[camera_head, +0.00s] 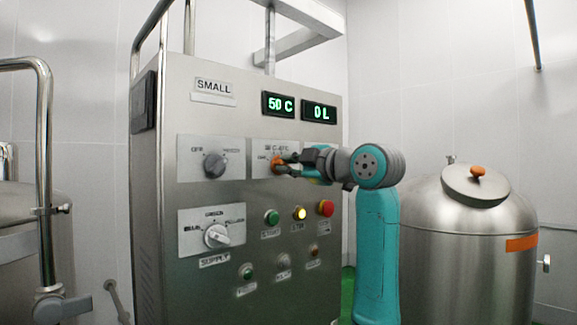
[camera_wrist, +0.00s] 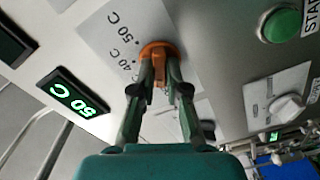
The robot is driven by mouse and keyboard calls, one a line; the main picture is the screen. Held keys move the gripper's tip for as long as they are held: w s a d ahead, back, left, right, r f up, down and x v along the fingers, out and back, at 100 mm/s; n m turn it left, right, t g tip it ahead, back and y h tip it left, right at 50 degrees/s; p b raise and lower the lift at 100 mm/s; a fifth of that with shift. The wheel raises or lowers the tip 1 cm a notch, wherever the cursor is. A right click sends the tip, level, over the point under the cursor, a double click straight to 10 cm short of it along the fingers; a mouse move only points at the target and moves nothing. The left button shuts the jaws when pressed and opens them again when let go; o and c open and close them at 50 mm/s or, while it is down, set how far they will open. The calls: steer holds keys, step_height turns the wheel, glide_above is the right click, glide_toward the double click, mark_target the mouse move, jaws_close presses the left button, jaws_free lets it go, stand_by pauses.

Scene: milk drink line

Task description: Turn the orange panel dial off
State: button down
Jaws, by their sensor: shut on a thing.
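The orange dial (camera_head: 277,163) sits on a pale plate at the upper right of the steel control panel (camera_head: 185,272). In the wrist view the orange dial (camera_wrist: 159,50) lies between my fingertips, with "40 C" and "50 C" printed on its plate beside it. My gripper (camera_head: 284,165) reaches in from the right and is shut on the dial's grip; in the wrist view my gripper (camera_wrist: 160,75) has a finger on each side of it. The "OFF" mark and the dial's exact pointing are hard to read behind the fingers.
A grey dial (camera_head: 214,164) is left of the orange one, and a white supply dial (camera_head: 217,236) is below. Green (camera_head: 272,217), yellow (camera_head: 300,213) and red (camera_head: 326,208) buttons sit close under my gripper. Displays read "50 C" (camera_head: 278,105) and "0 L" (camera_head: 318,112). A steel tank (camera_head: 465,270) stands right.

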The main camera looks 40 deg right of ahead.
steer(key=shift+n, duration=0.5)
steer(key=c, duration=1.2)
jaws_free()
steer(key=s, duration=1.2)
steer(key=shift+d, duration=0.2)
steer(key=shift+f, duration=0.1)
